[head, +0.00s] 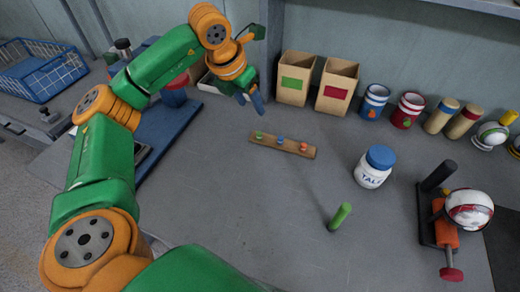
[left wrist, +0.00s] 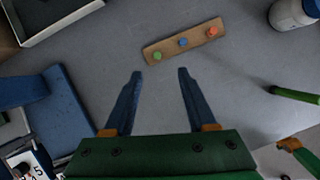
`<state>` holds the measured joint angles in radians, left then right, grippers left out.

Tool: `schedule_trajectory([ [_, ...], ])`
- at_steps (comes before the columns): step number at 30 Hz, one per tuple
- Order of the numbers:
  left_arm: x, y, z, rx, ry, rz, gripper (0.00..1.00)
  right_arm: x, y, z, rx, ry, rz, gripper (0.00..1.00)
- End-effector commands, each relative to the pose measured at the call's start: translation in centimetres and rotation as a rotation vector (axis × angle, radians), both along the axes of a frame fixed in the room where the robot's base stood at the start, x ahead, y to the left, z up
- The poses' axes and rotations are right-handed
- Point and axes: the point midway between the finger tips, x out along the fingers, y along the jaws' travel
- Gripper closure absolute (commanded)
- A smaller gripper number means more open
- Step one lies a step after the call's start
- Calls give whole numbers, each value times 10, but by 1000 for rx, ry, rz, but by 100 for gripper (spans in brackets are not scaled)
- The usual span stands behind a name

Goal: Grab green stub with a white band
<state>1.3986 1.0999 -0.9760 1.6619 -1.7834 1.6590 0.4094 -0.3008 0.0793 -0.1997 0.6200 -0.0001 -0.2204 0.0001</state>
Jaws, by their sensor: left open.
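A short green stub (head: 259,135) stands at the left end of a wooden strip (head: 270,142), beside a blue stub (head: 280,140) and a red-orange stub (head: 304,147). The green stub also shows in the left wrist view (left wrist: 158,56); a white band is too small to make out. My left gripper (head: 249,99) is open and empty above the table, behind and left of the strip in the head view. In the left wrist view, the green stub appears beyond its open fingertips (left wrist: 160,72).
A white jar with a blue lid (head: 373,168) stands right of the strip. A press holding a ball (head: 469,209) is at the right. Two cardboard boxes (head: 296,78) (head: 337,86) stand by the wall. The table around the strip is clear.

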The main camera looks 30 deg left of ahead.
Motion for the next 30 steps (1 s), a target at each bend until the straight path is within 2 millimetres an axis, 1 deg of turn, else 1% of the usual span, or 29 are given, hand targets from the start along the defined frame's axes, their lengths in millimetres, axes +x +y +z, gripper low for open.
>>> schedule_trajectory([
  [1, 0, 0, -34, 0, 0, 0, 43, 0, 0, -34, 0, 0, 0, 50],
  [4, 0, 0, -61, 0, 0, 0, 43, 0, 0, -61, 0, 0, 0, 50],
  [6, 0, 0, -74, 0, 0, 0, 43, 0, 0, -74, 0, 0, 0, 50],
  [7, 0, 0, -77, 0, 0, 0, 43, 0, 0, -78, 0, 0, 0, 50],
  [9, 1, 0, -81, 0, 1, 0, 43, 0, 0, -78, 0, 0, 0, 50],
  [14, 12, 1, -94, -1, 4, 1, 43, 0, 0, -69, -1, 0, 1, 50],
  [18, 32, 6, -114, 0, 4, 2, 43, 0, -1, -60, -1, 0, 1, 50],
  [19, 33, 5, -121, -1, 5, 1, 43, 0, -1, -62, -1, 0, 1, 50],
  [21, 37, 5, -130, -1, 2, 0, 43, 0, -1, -62, -1, 0, 1, 50],
  [24, 38, 5, -135, 0, 1, 0, 43, 0, -1, -62, -1, -1, 1, 50],
  [28, 38, 5, -134, 0, 0, -1, 43, 0, -1, -63, -1, -1, 1, 50],
  [29, 38, 5, -134, 0, 0, -1, 46, 0, -1, -63, -1, -1, 1, 50],
  [30, 38, 5, -134, 0, 0, -1, 57, 0, -1, -63, -1, -1, 1, 50],
])
